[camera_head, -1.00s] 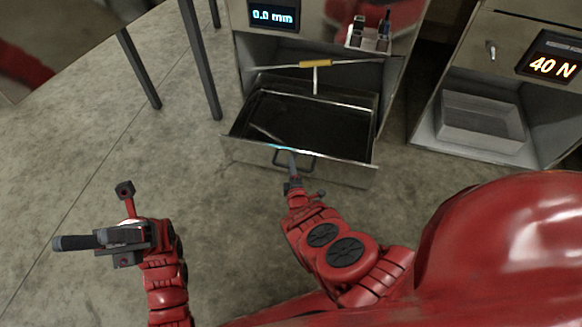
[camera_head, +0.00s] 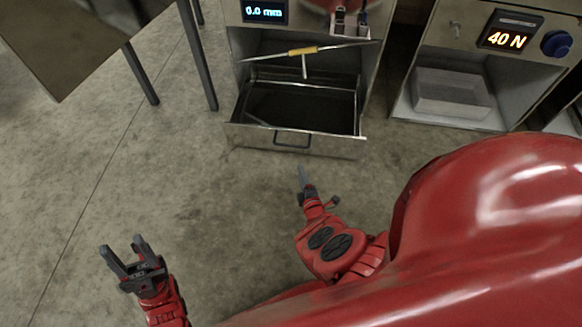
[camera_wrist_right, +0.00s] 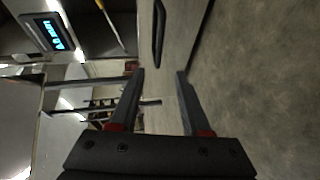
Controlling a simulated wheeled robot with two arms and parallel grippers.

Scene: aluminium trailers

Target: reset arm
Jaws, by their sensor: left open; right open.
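My left gripper (camera_head: 122,256) is open and empty above the bare floor at the lower left of the head view. My right gripper (camera_head: 303,177) is in front of the open drawer, apart from its handle. In the right wrist view my right gripper (camera_wrist_right: 160,75) shows two spread fingers with nothing between them. The metal drawer (camera_head: 340,147) is pulled out of its cabinet, and its dark handle (camera_head: 292,145) faces me. The handle also shows in the right wrist view (camera_wrist_right: 158,35), beyond the fingertips.
A bar with a yellow grip (camera_head: 302,51) hangs over the drawer. A display (camera_head: 264,11) tops the cabinet. A table (camera_head: 75,45) stands at left. The floor between is clear.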

